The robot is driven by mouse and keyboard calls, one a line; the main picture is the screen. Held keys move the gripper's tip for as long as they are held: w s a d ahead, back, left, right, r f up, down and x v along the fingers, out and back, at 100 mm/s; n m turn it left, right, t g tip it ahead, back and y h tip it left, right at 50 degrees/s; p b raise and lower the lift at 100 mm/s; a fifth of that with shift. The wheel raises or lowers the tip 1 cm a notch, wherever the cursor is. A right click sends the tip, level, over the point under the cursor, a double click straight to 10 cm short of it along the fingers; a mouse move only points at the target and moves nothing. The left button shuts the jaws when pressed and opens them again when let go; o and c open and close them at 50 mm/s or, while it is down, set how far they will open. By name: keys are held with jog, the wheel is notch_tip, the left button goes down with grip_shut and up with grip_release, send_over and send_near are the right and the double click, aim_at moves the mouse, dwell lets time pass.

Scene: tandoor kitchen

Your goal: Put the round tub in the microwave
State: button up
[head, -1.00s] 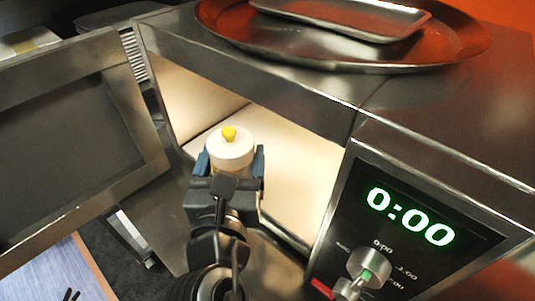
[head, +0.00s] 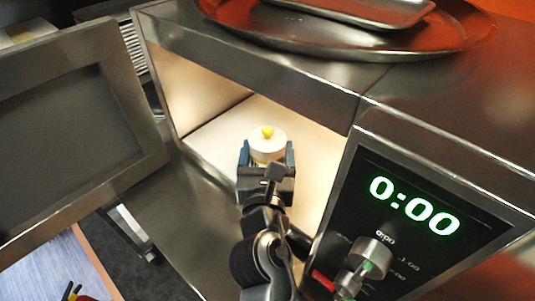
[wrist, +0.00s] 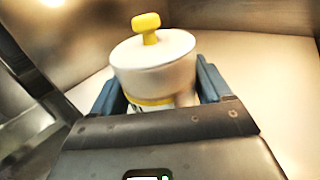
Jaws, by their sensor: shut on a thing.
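The round tub (head: 267,148) is white with a yellow knob on its lid and a yellow band. My gripper (head: 266,158) is shut on it, with a blue finger on each side. The tub also shows upright, slightly tilted in the picture, in the wrist view (wrist: 155,70), between the fingers of my gripper (wrist: 160,90). The microwave (head: 340,95) is open and lit inside, and the tub is within its opening, over the pale cavity floor. I cannot tell whether the tub's base touches the floor; the gripper hides it.
The open microwave door (head: 75,125) stands at the left. The control panel (head: 400,225) with a green 0:00 display and a knob is at the right. A round metal tray (head: 460,40) holding a smaller tray (head: 400,12) lies on top. Free floor surrounds the tub inside.

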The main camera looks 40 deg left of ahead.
jog(key=shift+f, duration=0.1)
jog(key=o, duration=1.2)
jog(key=shift+r, duration=0.2)
jog(key=v, duration=1.2)
jog(key=shift+b, duration=0.3)
